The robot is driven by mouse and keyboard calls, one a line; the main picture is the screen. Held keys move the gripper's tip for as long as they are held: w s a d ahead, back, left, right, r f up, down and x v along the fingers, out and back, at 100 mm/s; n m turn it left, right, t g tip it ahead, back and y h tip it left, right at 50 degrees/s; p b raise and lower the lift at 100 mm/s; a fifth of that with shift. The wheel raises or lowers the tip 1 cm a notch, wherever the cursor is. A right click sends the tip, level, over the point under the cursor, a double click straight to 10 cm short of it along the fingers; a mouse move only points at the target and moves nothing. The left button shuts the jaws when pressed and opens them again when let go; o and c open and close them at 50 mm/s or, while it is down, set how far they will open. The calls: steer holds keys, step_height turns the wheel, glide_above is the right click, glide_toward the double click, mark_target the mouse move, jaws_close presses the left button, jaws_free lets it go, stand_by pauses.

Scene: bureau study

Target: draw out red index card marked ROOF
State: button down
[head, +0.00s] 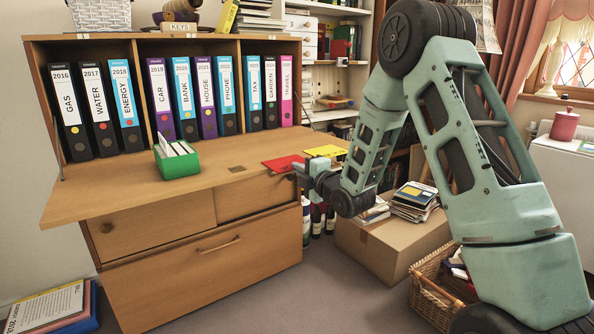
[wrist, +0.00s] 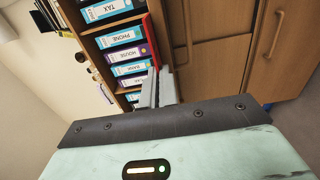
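A red card (head: 284,163) lies flat at the front edge of the bureau's open flap (head: 120,190); no lettering on it can be read. In the wrist view the red card (wrist: 154,42) shows nearly edge-on, as a thin red strip running down to my fingertips. My gripper (head: 297,173) is at the card's near right corner, at the flap's edge. In the wrist view the two grey fingers (wrist: 160,82) are close together with the card's edge between their tips. They look shut on it; the exact contact is small.
A yellow card (head: 324,151) lies just right of the red one. A green card box (head: 177,162) stands left on the flap. Labelled binders (head: 182,98) fill the shelf behind. Bottles (head: 316,218), a cardboard box (head: 385,245) and a wicker basket (head: 432,290) stand on the floor.

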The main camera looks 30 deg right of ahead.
steer(key=shift+s+b, duration=0.8)
steer(key=shift+s, duration=1.4)
